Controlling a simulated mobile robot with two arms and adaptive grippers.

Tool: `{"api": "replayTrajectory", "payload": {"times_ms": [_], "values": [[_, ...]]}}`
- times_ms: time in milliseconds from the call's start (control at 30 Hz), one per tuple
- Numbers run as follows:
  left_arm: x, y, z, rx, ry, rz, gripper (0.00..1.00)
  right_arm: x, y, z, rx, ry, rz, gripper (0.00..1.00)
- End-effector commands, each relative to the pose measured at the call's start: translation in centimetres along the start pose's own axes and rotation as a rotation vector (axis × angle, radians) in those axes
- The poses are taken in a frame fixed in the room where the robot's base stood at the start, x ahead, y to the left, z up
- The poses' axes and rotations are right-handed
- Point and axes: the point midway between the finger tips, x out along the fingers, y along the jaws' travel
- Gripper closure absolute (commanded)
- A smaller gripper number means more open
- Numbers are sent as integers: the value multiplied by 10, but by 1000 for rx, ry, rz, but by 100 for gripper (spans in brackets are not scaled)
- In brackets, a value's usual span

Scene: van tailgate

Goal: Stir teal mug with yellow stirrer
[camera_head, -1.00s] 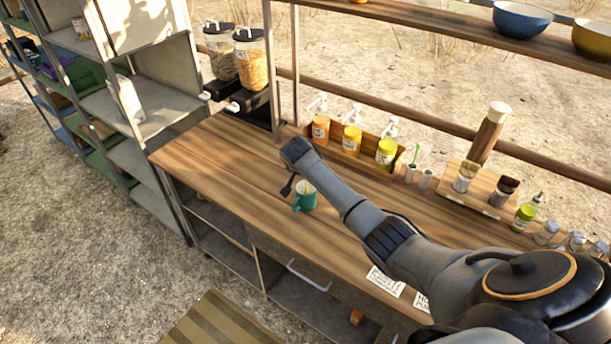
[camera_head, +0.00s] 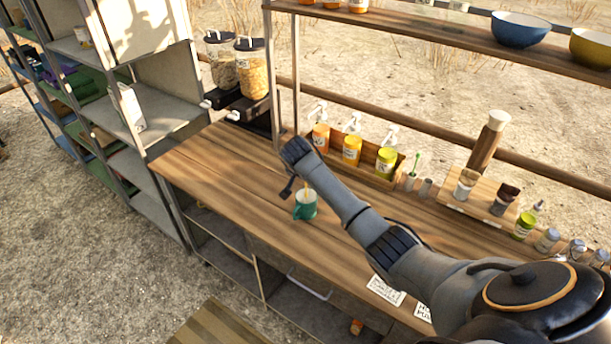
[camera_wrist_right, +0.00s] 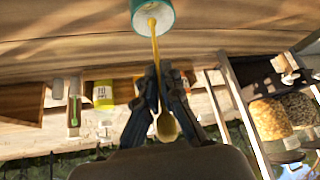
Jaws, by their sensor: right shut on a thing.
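The teal mug (camera_head: 306,208) stands upright on the wooden counter (camera_head: 222,158), near its front edge. In the right wrist view the mug (camera_wrist_right: 140,8) is at the top edge, partly cut off. The yellow stirrer (camera_wrist_right: 153,42) runs from between my right fingers to the mug's opening, and its end appears to be inside the mug. My right gripper (camera_wrist_right: 160,82) is shut on the stirrer, whose wider end shows behind the fingers. In the head view the right gripper (camera_head: 290,186) is above and left of the mug, partly hidden by my arm. My left gripper is not in view.
A rack of pump bottles (camera_head: 352,150) stands behind the mug. A wooden board with jars (camera_head: 477,196) is to the right. Cereal dispensers (camera_head: 251,72) stand at the back left. The counter left of the mug is clear.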

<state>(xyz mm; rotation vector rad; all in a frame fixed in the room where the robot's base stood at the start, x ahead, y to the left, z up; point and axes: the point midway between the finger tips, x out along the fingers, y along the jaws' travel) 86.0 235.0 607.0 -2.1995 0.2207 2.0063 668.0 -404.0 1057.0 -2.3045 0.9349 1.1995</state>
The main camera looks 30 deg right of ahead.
Motion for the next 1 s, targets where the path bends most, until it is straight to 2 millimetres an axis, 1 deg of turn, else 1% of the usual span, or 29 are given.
{"api": "replayTrajectory", "payload": {"times_ms": [333,800,1000], "values": [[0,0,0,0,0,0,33,-2,0,-2,0,1,-1,100],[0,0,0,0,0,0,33,-37,-2,-26,0,2,-2,100],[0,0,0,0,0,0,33,-42,-1,-29,0,0,0,100]]}}
